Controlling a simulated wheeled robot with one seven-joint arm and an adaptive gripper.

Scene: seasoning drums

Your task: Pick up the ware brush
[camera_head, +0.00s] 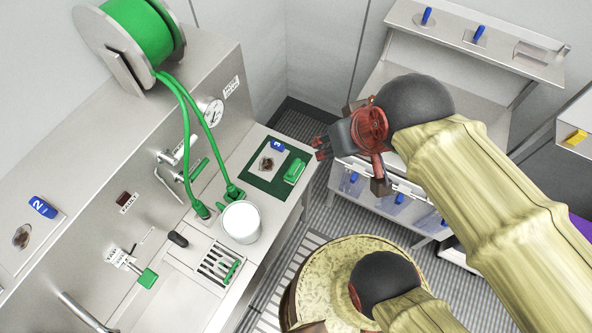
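My gripper (319,149) hangs in the air at the middle of the view, pointing left. Its dark, red-tipped fingers are small here, and I cannot tell whether they are apart. A green block-shaped item (294,171), possibly the ware brush, lies on a dark green mat (262,183) at the right end of the steel counter (262,235). In the picture it is just left of and below my fingertips, and looks apart from them. Another small green item (231,270) lies on the slotted drain grate (212,263). No bristles can be made out on either.
A white container (241,222) stands on the counter beside green hose ends (233,192). A blue tag marked 3 (278,146) lies on the mat.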

